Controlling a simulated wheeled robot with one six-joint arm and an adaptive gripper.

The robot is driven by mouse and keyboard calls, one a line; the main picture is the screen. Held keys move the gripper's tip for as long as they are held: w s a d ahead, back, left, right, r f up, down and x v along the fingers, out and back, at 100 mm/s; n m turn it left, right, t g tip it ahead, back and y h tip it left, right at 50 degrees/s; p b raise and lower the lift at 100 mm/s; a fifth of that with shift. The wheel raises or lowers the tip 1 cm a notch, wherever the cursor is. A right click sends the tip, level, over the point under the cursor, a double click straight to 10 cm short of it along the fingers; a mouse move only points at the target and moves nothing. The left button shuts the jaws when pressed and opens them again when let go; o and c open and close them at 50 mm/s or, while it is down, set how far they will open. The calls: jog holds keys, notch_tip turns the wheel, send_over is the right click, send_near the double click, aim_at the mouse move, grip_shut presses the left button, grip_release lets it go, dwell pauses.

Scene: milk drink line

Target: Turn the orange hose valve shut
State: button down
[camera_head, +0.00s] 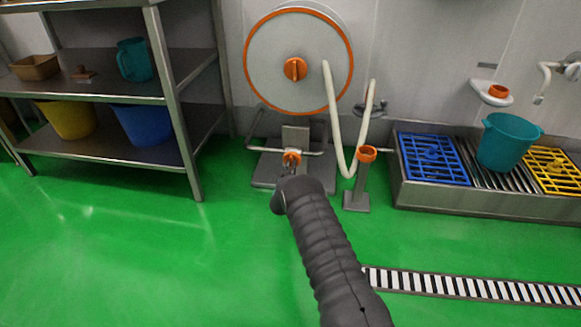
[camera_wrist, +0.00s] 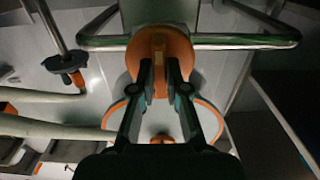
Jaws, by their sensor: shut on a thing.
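The orange hose valve (camera_head: 292,157) sits low on the grey metal stand below the hose reel, at the centre of the head view. In the wrist view the orange valve (camera_wrist: 158,45) is a round knob with a raised bar across it. My gripper (camera_wrist: 160,80) is shut on the bar, with one finger on each side. In the head view my gripper (camera_head: 289,168) reaches the valve from the front, and my arm hides part of the stand. The hose reel (camera_head: 265,75) has an orange rim and an orange hub.
A pale hose (camera_head: 333,125) hangs from the reel near an orange-topped post (camera_head: 361,185). A metal shelf (camera_head: 120,93) with buckets stands left. A sink trough (camera_head: 450,198) with blue and yellow grates and a teal bucket (camera_head: 503,143) stands right. Green floor in front is clear.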

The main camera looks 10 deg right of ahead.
dwell(0.3)
jog(key=c, duration=1.2)
grip_release()
jog(key=shift+s, duration=0.1)
jog(key=v, duration=1.2)
